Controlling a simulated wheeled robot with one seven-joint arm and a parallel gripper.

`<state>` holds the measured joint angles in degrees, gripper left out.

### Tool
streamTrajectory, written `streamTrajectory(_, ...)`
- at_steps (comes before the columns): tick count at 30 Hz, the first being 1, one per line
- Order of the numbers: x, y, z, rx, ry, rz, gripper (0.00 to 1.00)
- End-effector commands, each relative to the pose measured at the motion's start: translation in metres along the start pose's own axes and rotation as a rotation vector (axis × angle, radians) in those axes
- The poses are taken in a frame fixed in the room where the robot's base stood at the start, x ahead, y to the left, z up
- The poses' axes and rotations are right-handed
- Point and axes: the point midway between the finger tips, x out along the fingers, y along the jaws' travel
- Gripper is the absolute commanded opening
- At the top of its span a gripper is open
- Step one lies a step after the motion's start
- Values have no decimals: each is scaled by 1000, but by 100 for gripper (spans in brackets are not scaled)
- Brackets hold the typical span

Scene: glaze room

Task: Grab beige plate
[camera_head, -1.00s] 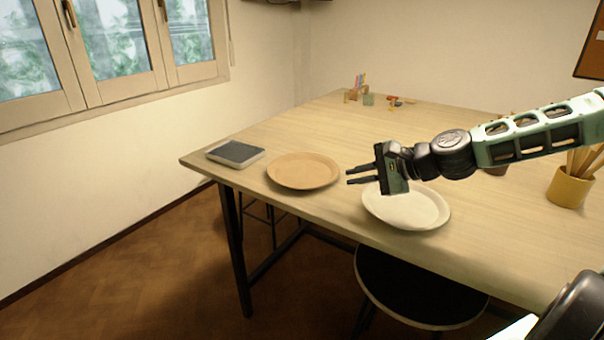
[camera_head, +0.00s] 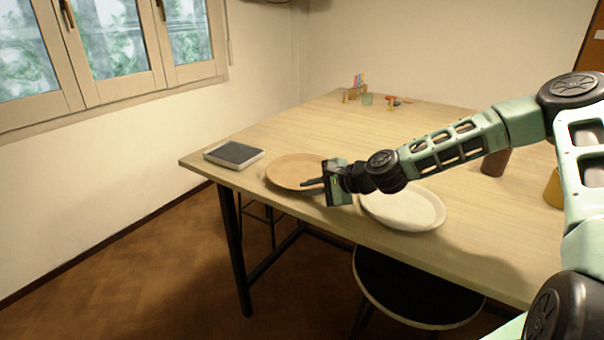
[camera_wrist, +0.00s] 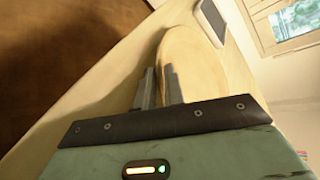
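The beige plate (camera_head: 290,171) is round and tan. It lies flat near the table's front left edge, and it also shows in the wrist view (camera_wrist: 200,68). My gripper (camera_head: 306,184) is at the right edge of this plate. Its fingers point left in the head view. In the wrist view the two fingers (camera_wrist: 160,88) stand apart with a narrow gap, one outside the rim and one overlapping the plate. I cannot tell whether they touch it. A paler, cream-white plate (camera_head: 400,212) lies to the right, partly below my arm.
A dark-topped flat scale-like box (camera_head: 235,153) sits left of the beige plate. A brown cup (camera_head: 495,162) and a yellow pot (camera_head: 553,188) stand to the right behind my arm. Small tools are at the back. A stool (camera_head: 415,290) is under the front edge. The table's middle is clear.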

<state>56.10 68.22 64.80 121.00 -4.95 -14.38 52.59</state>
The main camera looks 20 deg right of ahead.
Motion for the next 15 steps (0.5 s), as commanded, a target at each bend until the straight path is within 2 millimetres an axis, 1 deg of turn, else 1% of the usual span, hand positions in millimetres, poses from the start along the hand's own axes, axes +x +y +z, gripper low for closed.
streamTrajectory(2, 3, 0, 0, 0, 0, 0, 11)
streamTrajectory(7, 3, 0, 0, 0, 1, 0, 11)
streamTrajectory(8, 3, 0, 0, 0, 1, 0, 8)
streamTrajectory(9, 3, 0, 0, 0, 1, 0, 0)
streamTrajectory(15, 3, -1, 0, -3, 0, -1, 0)
